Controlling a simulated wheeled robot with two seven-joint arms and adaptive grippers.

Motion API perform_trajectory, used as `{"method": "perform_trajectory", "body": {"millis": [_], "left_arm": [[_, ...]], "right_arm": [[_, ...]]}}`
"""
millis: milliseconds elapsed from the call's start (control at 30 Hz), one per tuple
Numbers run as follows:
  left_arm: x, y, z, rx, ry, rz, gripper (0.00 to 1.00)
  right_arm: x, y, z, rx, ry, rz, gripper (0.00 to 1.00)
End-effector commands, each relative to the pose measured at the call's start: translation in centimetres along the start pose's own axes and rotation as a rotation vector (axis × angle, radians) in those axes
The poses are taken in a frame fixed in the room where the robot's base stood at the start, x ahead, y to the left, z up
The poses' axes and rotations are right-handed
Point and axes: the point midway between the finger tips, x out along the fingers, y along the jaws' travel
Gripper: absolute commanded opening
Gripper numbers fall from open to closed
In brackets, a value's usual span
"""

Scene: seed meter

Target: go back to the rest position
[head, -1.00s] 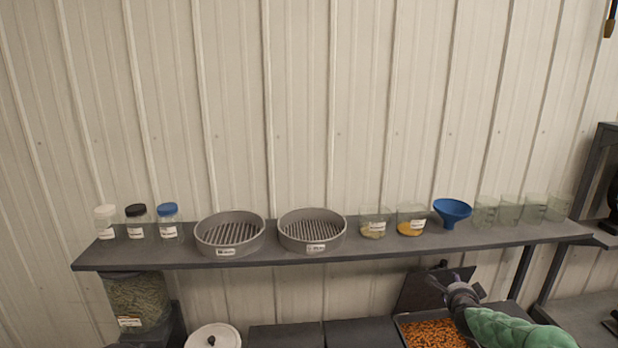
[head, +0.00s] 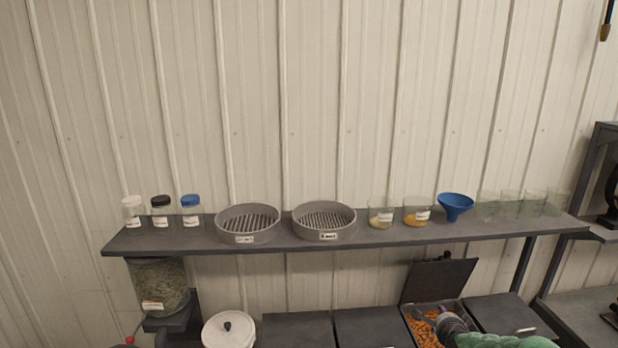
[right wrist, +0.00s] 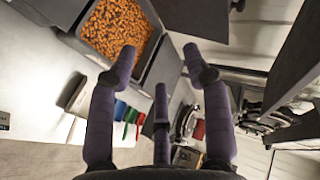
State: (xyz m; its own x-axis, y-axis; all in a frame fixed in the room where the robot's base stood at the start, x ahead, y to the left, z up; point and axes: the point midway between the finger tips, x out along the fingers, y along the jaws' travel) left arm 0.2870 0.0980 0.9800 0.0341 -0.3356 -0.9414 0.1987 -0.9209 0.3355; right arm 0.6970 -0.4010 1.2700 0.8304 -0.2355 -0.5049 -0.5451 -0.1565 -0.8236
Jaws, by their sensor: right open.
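My right gripper (head: 447,325) is low at the bottom right of the head view, in front of an open bin of orange pellets (head: 421,330). It partly hides the bin. In the right wrist view my right gripper (right wrist: 161,62) has its purple fingers spread apart with nothing between them. The pellet bin (right wrist: 150,42) is beyond the fingers at upper left there. My left gripper does not show.
A dark shelf (head: 330,243) above holds jars, two grey sieves (head: 247,224), two labelled cups, a blue funnel (head: 455,205) and several clear beakers. The bin's dark lid (head: 440,279) stands raised behind it. A white lidded pot (head: 228,331) stands lower left.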

Motion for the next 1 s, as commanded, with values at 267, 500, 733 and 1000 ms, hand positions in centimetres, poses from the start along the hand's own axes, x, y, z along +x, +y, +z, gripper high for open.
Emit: {"method": "perform_trajectory", "body": {"millis": [267, 500, 733, 1000], "left_arm": [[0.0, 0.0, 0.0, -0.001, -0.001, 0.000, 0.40], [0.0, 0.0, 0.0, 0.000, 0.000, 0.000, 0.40], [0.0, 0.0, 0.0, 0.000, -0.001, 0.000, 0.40], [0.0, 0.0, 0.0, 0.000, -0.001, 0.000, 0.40]], "right_arm": [[0.1, 10.0, 7.7, -0.196, -0.154, 0.149, 0.50], [-3.8, 22.4, 16.6, -0.446, -0.397, 0.302, 0.50], [-11.3, 33.1, 23.8, -0.667, -0.677, 0.403, 0.50], [-21.1, 41.0, 28.7, -0.842, -0.970, 0.448, 0.50]]}}
